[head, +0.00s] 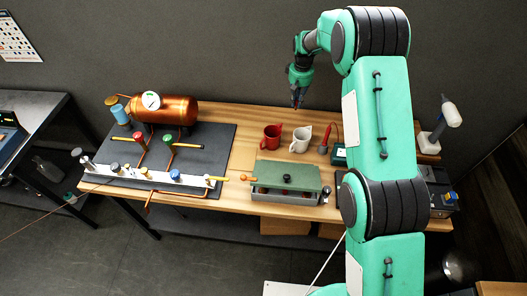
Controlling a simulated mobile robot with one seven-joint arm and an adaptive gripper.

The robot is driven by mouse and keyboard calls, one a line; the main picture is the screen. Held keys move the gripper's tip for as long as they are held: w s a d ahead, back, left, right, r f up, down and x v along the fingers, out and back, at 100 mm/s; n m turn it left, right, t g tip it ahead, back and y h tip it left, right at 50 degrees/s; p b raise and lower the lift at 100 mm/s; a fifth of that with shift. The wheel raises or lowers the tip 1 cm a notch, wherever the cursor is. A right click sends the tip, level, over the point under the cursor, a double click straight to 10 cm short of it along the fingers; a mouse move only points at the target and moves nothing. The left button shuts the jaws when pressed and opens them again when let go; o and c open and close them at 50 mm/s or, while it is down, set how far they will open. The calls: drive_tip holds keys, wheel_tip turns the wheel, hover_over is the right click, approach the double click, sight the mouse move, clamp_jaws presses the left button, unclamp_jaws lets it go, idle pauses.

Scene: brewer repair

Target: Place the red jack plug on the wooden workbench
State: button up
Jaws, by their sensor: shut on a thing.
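My gripper (298,94) hangs in the air, pointing down, over the back part of the wooden workbench (244,150). It is shut on a small red thing at its fingertips, which I take to be the red jack plug (297,102). The plug is mostly hidden by the fingers and too small to make out its shape. It appears to be held above the bench top, behind the red and white jugs.
A red jug (271,137), a white jug (300,139) and a red-handled tool (325,138) stand below the gripper. A green-topped box (287,177) is in front. A copper tank (175,110) and a valve row are at left. Bare wood shows between mat and jugs.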

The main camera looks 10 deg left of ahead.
hover_over(284, 122)
drive_tip(key=shift+s+f+n, duration=0.15)
drive_tip(key=shift+f+n, duration=0.15)
drive_tip(key=shift+n, duration=0.1)
drive_tip(key=shift+f, duration=3.15)
drive_tip(key=shift+f, duration=1.85)
drive_tip(key=shift+f, duration=0.15)
drive_tip(key=o, duration=0.7)
drive_tip(key=shift+o, duration=0.2)
drive_tip(key=shift+r, duration=0.2)
